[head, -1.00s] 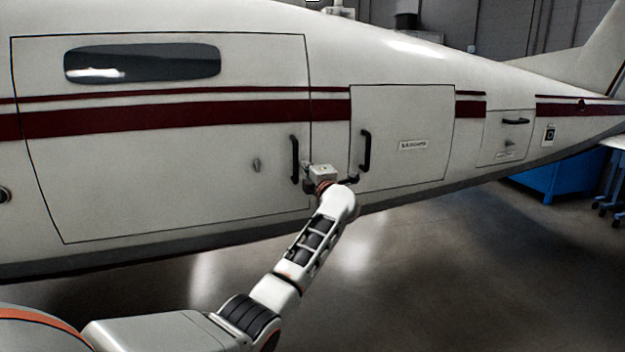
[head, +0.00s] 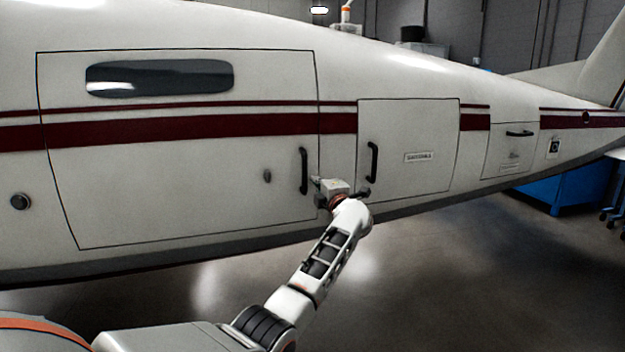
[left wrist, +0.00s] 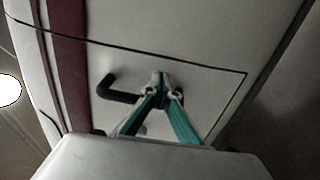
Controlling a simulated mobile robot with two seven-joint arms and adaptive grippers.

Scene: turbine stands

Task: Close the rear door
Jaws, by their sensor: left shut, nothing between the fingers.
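The white aircraft side has a labelled door (head: 430,135) with an upright black handle (head: 373,162) on its left edge. To its left is a large windowed door (head: 160,190) with its own black handle (head: 303,170). Both look flush with the fuselage. I cannot tell which is called the rear door. My left gripper (head: 335,190) is low between the two handles. In the left wrist view its teal fingers (left wrist: 161,80) are shut and empty, in front of a black handle (left wrist: 118,90) on an outlined panel. Whether they touch it I cannot tell. My right gripper is not in view.
A small hatch (head: 512,150) with a dark handle sits further right on the fuselage. A blue cabinet (head: 565,190) stands beyond the tail.

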